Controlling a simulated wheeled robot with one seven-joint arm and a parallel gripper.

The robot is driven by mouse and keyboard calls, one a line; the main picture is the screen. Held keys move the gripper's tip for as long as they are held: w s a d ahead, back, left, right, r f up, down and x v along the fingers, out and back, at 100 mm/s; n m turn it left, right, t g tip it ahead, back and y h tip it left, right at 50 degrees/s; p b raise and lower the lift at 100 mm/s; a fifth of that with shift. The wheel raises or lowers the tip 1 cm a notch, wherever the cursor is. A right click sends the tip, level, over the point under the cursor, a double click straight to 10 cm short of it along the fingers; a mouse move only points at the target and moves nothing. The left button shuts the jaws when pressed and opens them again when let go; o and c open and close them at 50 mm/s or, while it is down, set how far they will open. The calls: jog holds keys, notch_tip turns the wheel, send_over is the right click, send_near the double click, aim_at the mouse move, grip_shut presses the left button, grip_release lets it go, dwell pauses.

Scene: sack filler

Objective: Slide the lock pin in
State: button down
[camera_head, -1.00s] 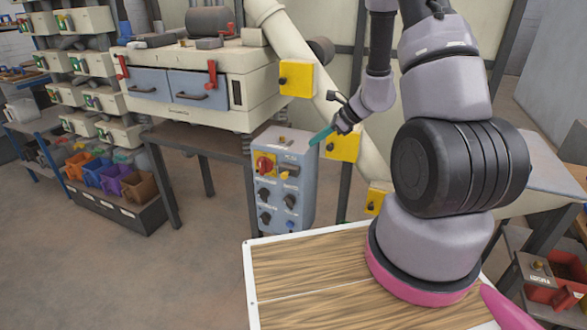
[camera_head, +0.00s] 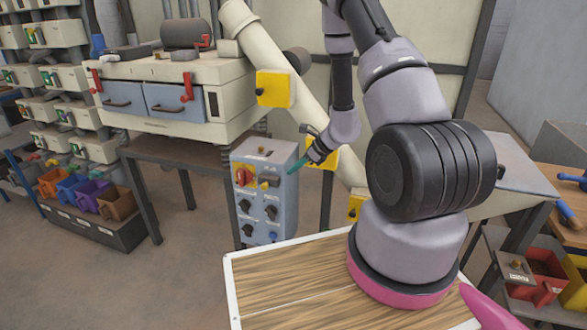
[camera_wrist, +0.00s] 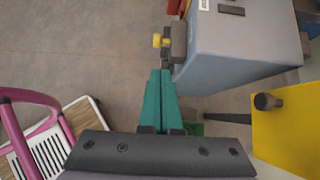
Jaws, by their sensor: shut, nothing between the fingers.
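The blue-grey control box (camera_head: 265,205) stands left of my arm in the head view, its front carrying a red rotary switch on a yellow plate (camera_head: 242,177). Right of the switch is a dark lock fitting (camera_head: 270,180) with a small yellow part, which looks like the lock pin. In the wrist view a yellow knobbed pin (camera_wrist: 160,40) sticks out from a dark block (camera_wrist: 179,42) on the box front. My gripper (camera_head: 293,168) has teal fingers, pressed together and empty. The fingertips (camera_wrist: 160,72) are close to the pin, apparently not touching it.
Yellow boxes (camera_head: 275,89) sit along the slanted cream pipe (camera_head: 300,90) behind. One yellow box (camera_wrist: 285,125) is close right of my gripper in the wrist view. A cream machine (camera_head: 170,90) stands behind left.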

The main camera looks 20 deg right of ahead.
aim_at(266, 185)
jog(key=x, duration=0.6)
jog(key=a+r+x, duration=0.1)
jog(key=x, duration=0.2)
jog(key=shift+w+f, duration=0.15)
jog(key=shift+w, duration=0.15)
jog(key=shift+w+a+f, duration=0.2)
jog(key=shift+w+a, duration=0.05)
jog(key=shift+a, duration=0.1)
jog(key=shift+w+a, duration=0.55)
jog(key=shift+a, duration=0.2)
jog(key=shift+w+a, duration=0.5)
jog(key=shift+a, duration=0.2)
jog(key=shift+r, duration=0.1)
